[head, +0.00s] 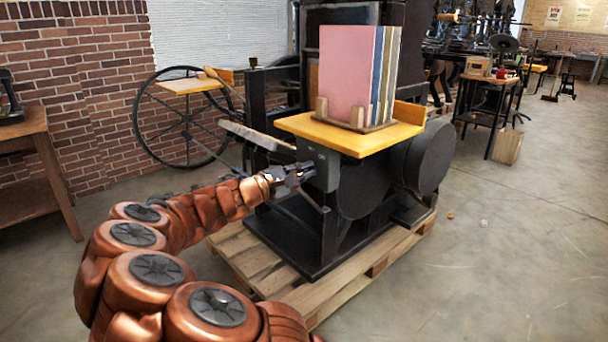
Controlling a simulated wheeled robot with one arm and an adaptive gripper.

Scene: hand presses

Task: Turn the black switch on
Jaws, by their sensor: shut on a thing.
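My gripper (300,174) is at the end of my copper-coloured arm, near the middle of the view. Its fingertips reach the dark box (323,166) on the front of the black press, just below the yellow board. The jaws are shut on a small part there, which appears to be the black switch. The fingers mostly hide the switch, and its position is too small to tell.
The yellow board (364,135) juts out just above my gripper and carries a rack of upright coloured books (348,78). The black press stands on a wooden pallet (240,262). A large spoked wheel (152,122) is behind left.

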